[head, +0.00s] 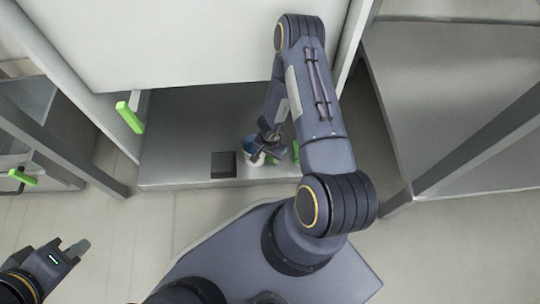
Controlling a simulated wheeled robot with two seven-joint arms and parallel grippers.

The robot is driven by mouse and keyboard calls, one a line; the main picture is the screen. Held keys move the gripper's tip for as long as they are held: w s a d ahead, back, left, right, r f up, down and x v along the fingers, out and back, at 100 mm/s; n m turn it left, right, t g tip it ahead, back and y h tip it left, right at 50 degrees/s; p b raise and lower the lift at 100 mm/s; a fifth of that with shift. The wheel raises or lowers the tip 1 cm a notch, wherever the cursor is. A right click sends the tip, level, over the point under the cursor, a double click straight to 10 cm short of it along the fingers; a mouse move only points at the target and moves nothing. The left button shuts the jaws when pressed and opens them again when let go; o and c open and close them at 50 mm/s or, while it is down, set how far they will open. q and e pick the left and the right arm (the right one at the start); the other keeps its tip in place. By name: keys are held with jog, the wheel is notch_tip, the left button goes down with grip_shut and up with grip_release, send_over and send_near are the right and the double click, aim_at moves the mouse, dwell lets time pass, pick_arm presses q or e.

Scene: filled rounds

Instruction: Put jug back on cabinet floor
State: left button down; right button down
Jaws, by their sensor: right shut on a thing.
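The jug (253,156), white and blue, is low at the front part of the grey cabinet floor (185,115). My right gripper (268,149) is shut on it from above, and the gripper and wrist hide much of it. I cannot tell whether the jug touches the floor or hangs just over it. My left gripper (66,246) is at the lower left, open and empty, far from the cabinet.
Green handles (130,117) and (22,177) stick out at the left. A grey panel or table (465,90) stands at the right. The cabinet floor's left part is clear.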

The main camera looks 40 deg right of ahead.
jog(key=c, duration=0.6)
grip_release()
jog(key=shift+f, duration=0.1)
notch_tip(320, 180, up, 12)
jog(key=p, duration=0.8)
jog(key=shift+r+p, duration=0.2)
jog(key=shift+p, duration=0.2)
jog(key=shift+s, duration=0.15)
